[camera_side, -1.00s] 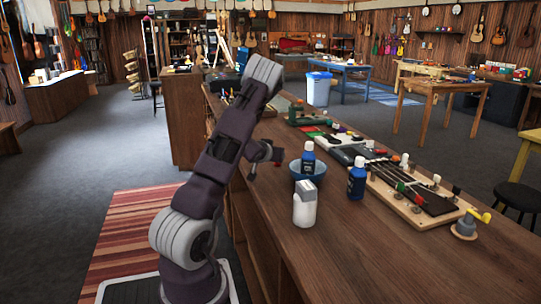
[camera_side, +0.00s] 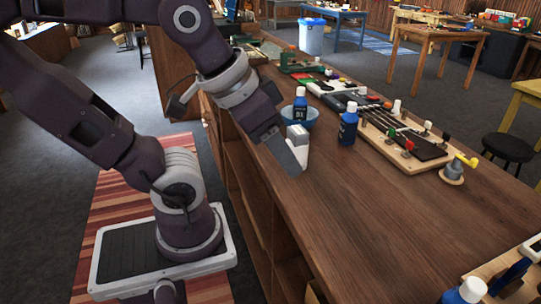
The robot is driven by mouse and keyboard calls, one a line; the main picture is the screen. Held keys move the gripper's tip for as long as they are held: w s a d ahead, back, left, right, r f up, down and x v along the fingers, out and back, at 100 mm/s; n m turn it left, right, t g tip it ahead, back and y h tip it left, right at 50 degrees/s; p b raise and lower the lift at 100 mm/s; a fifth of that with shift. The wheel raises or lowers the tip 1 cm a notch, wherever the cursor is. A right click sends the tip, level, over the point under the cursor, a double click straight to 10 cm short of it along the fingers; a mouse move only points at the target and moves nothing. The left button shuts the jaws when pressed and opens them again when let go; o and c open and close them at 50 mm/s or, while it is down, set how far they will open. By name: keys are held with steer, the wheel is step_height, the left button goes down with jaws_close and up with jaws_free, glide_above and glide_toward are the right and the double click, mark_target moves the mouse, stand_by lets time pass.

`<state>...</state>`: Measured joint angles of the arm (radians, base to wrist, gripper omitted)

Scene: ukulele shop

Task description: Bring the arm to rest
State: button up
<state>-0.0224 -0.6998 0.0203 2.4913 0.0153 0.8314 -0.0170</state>
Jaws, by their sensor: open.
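My gripper (camera_side: 288,166) hangs at the end of my arm over the left edge of the wooden counter (camera_side: 370,215), pointing down. It is open. A grey finger stands in front of a white bottle (camera_side: 299,143) and hides part of it. I cannot tell whether they touch. Behind the white bottle, a blue bottle with a white cap (camera_side: 300,103) stands at or in a blue bowl (camera_side: 312,117). A second blue bottle (camera_side: 348,127) stands to the right, apart from my gripper.
A pale board with a dark fretboard (camera_side: 410,143) lies right of the bottles, beside a small stand with a yellow handle (camera_side: 454,170). A wooden rack (camera_side: 505,268) and a white cap (camera_side: 472,289) show at the lower right. The counter's front middle is clear.

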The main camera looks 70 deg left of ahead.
steer(key=shift+s+d+f+m, duration=0.15)
steer(key=shift+s+d, duration=0.1)
steer(key=shift+s, duration=0.25)
steer(key=shift+s+d+f+m, duration=0.15)
steer(key=shift+s+d, duration=0.1)
steer(key=shift+s, duration=0.25)
steer(key=shift+r, duration=0.1)
stand_by(0.4)
